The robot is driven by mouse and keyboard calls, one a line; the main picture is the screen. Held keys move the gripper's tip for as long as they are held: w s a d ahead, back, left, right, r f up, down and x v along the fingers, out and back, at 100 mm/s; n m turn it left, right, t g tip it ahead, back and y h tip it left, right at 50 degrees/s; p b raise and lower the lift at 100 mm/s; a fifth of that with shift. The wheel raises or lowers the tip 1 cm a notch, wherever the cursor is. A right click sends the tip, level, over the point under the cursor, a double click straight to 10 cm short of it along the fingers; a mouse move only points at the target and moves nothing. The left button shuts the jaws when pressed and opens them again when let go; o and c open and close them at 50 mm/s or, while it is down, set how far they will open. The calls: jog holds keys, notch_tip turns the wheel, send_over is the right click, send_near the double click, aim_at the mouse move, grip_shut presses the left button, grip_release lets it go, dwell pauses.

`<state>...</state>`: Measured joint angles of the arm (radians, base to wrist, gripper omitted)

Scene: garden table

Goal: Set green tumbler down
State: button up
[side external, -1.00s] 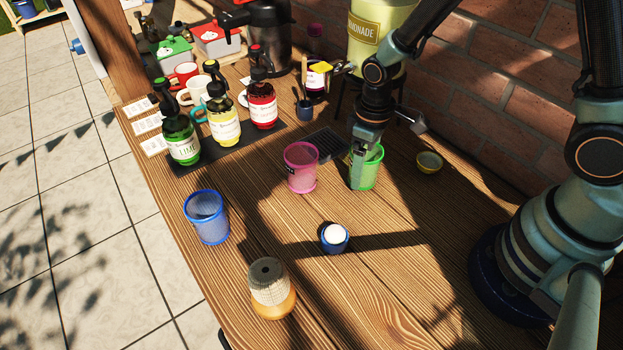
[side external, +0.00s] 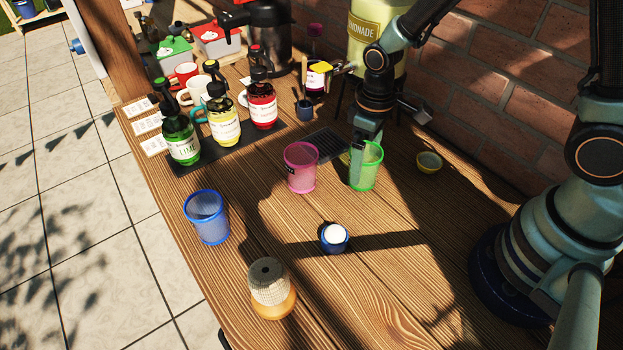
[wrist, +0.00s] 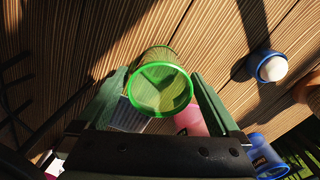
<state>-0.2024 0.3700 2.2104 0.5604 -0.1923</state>
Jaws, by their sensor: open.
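The green tumbler (side external: 366,178) stands upright on the wooden table, right of the pink tumbler (side external: 300,170). In the wrist view the green tumbler (wrist: 160,90) shows its open rim between my two fingers, with gaps at both sides. My gripper (side external: 368,142) is open above and around the tumbler's upper part, and the fingertips also show in the wrist view (wrist: 158,78). Its far finger is partly hidden in the side view. The tumbler looks empty.
A blue tumbler (side external: 207,218), a blue cup with a white ball (side external: 334,238) and a tan-topped jar (side external: 271,290) stand nearer the front. A small yellow bowl (side external: 429,162) is to the right. Syrup bottles (side external: 222,118) and a lemonade dispenser (side external: 362,35) stand behind.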

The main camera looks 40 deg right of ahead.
jog(key=s+d+r+m+t, duration=0.2)
jog(key=d+r, duration=0.1)
jog(key=r, duration=0.7)
jog(key=s+d+r+m+t, duration=0.2)
jog(key=d+r+t, duration=0.1)
jog(key=r, duration=0.8)
jog(key=shift+s+d+m+t, duration=0.25)
jog(key=shift+d+m+t, duration=0.05)
jog(key=shift+d, duration=0.1)
